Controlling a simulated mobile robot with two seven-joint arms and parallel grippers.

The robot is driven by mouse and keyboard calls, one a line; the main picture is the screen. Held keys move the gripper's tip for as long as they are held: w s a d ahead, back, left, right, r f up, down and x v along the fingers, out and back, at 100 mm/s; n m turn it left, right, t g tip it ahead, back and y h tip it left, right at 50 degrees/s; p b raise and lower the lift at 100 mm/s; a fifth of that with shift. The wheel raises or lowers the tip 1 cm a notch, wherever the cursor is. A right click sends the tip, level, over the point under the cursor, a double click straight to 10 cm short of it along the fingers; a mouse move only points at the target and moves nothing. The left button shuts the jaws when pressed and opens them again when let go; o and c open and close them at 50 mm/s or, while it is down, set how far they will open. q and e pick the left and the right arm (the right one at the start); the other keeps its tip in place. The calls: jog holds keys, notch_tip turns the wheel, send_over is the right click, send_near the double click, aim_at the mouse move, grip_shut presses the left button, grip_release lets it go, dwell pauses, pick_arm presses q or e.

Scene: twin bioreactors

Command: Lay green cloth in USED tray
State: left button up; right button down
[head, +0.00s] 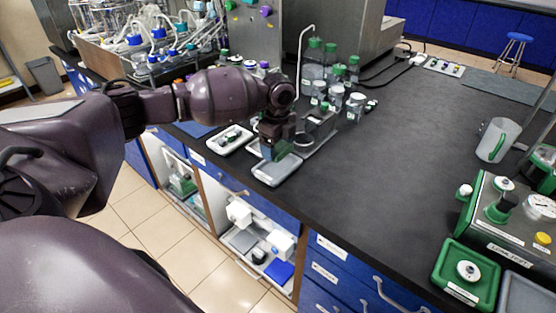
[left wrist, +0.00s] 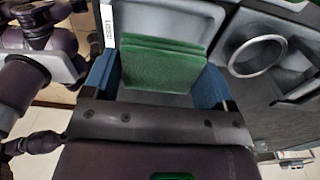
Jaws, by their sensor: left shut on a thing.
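The green cloth (left wrist: 165,68) is a folded stack of layers between the blue fingers of my left gripper (left wrist: 158,82), which is shut on it. In the head view the cloth (head: 284,150) is a small green patch, mostly hidden by my left gripper (head: 276,148). The gripper points down over a shallow grey tray (head: 271,178) at the bench's front edge. In the left wrist view this tray (left wrist: 178,22) lies beyond the cloth. I cannot tell whether the cloth touches its floor or read its label. My right gripper is not in view.
A white tray (head: 230,141) with small items sits left of the grey tray. Green-capped bottles (head: 314,62) and jars (head: 356,106) stand behind. A metal ring (left wrist: 257,55) shows right of the tray in the wrist view. The bench (head: 400,140) to the right is largely clear.

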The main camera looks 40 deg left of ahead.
aim_at(278, 167)
pick_arm(q)
notch_tip(278, 167, down, 5)
jog(key=shift+f+b, duration=0.15)
jog(key=shift+b, duration=0.2)
jog(key=shift+f, duration=0.1)
jog(key=o, duration=0.7)
notch_tip(278, 167, up, 11)
jog(key=shift+f+p, duration=0.1)
jog(key=shift+p, duration=0.65)
jog(key=shift+r, duration=0.75)
